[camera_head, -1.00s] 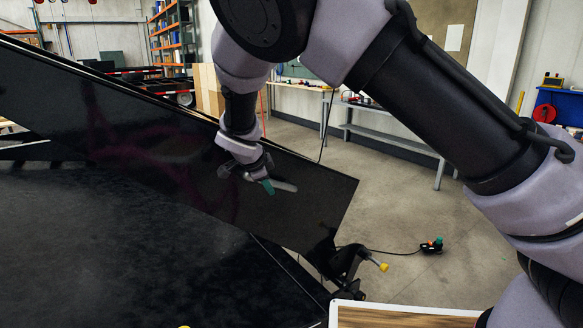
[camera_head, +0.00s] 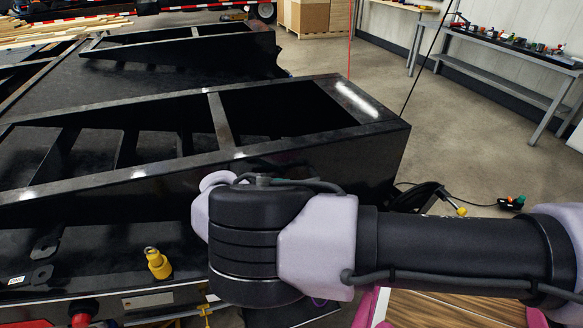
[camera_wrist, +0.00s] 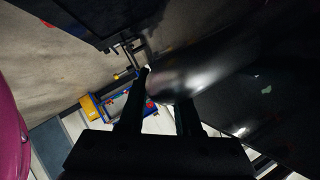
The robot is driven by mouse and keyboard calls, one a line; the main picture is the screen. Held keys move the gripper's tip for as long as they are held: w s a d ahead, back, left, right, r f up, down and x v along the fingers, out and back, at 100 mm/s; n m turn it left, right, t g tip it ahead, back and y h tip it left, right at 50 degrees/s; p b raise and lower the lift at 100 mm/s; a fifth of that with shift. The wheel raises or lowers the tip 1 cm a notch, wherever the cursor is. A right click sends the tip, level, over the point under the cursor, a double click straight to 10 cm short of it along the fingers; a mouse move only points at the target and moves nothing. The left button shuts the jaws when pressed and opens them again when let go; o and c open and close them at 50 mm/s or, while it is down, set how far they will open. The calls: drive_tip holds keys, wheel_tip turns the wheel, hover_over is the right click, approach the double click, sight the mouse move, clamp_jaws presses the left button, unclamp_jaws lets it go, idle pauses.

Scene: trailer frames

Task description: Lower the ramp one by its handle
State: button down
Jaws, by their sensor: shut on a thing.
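The near black ramp (camera_head: 218,122) lies across the middle of the head view, with its open frame and crossbars seen from above. A second black ramp (camera_head: 180,42) is behind it. My arm crosses low in front of the near ramp and hides my gripper in the head view. In the wrist view, my gripper (camera_wrist: 165,92) shows as two dark fingers against the glossy black ramp (camera_wrist: 225,85). It is shut on a dark part of the ramp, the handle by its place. The handle's outline is lost in the dark.
A yellow knob (camera_head: 157,263) and a red button (camera_head: 83,312) are close at the lower left. A black bracket with a cable (camera_head: 418,197) is beyond the ramp's right end. Open concrete floor lies further right, before a grey workbench (camera_head: 510,60).

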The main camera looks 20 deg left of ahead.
drive_tip(key=f, duration=0.1)
drive_tip(key=s+f, duration=0.1)
drive_tip(key=f, duration=0.1)
drive_tip(key=shift+s+d+h, duration=0.1)
drive_tip(key=shift+d+h, duration=0.05)
drive_tip(key=shift+h, duration=0.15)
drive_tip(key=c, duration=0.6)
unclamp_jaws()
drive_tip(key=shift+a, duration=0.2)
drive_tip(key=shift+r, duration=0.1)
drive_tip(key=shift+a+r, duration=0.1)
drive_tip(key=shift+r, duration=0.1)
drive_tip(key=v, duration=1)
drive_tip(key=shift+s, duration=0.3)
